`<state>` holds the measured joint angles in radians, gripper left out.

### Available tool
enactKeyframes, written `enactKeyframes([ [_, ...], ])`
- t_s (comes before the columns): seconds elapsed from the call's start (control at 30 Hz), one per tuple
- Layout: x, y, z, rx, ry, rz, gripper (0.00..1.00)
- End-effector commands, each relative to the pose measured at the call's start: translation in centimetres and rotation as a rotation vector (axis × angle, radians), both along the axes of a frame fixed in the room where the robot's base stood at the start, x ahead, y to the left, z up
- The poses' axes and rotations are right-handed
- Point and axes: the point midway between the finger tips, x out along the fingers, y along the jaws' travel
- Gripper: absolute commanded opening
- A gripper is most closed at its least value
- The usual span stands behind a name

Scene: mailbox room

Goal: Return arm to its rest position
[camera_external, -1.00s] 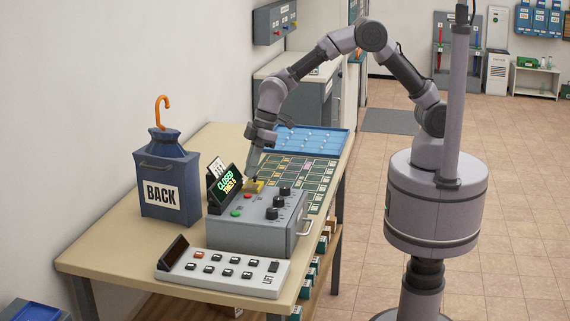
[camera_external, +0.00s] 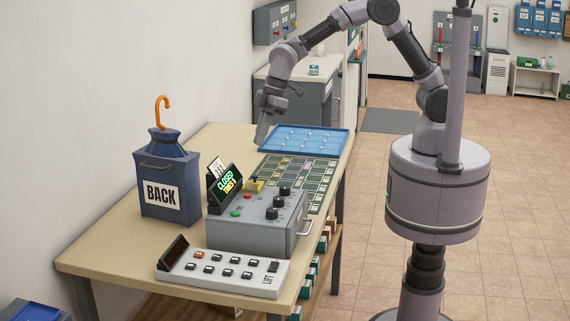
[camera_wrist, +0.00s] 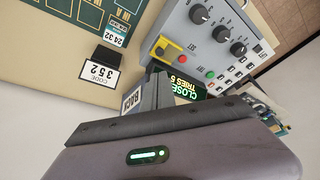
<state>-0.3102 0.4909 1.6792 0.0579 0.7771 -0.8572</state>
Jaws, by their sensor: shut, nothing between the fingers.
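My gripper (camera_external: 260,140) points down above the back left part of the table, near the left edge of the blue tray. It is shut and empty, clear of the control box. My arm arches up from my column and over to it. In the wrist view my gripper's fingers (camera_wrist: 157,92) show in front of the box's display. The grey control box (camera_external: 250,234) stands on the table with dark knobs, a green button, a red button and a yellow part. Its tilted display (camera_external: 229,184) reads CLOSED and a line of tries.
The table (camera_external: 110,235) holds a blue bag marked BACK (camera_external: 165,175), a keypad panel (camera_external: 225,272), a green grid board (camera_external: 310,172) and a blue tray (camera_external: 335,143). In the wrist view a card reads CODE 352 (camera_wrist: 98,73). Open floor lies right of the table.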

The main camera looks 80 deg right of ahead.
Motion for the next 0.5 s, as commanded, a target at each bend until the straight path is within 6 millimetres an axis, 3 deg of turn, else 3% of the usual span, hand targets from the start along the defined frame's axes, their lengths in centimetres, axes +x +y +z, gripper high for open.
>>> enactKeyframes([
  [0.17,-0.5,-0.7,0.7,0.008,-0.002,-0.029,0.00],
  [0.27,-3.5,-4.0,4.0,0.052,-0.006,-0.181,0.00],
  [0.37,-10.0,-8.9,7.1,0.127,-0.005,-0.435,0.00],
  [0.4,-13.0,-10.7,7.7,0.161,-0.002,-0.541,0.00],
  [0.5,-19.9,-13.9,7.5,0.243,0.001,-0.777,0.00],
])
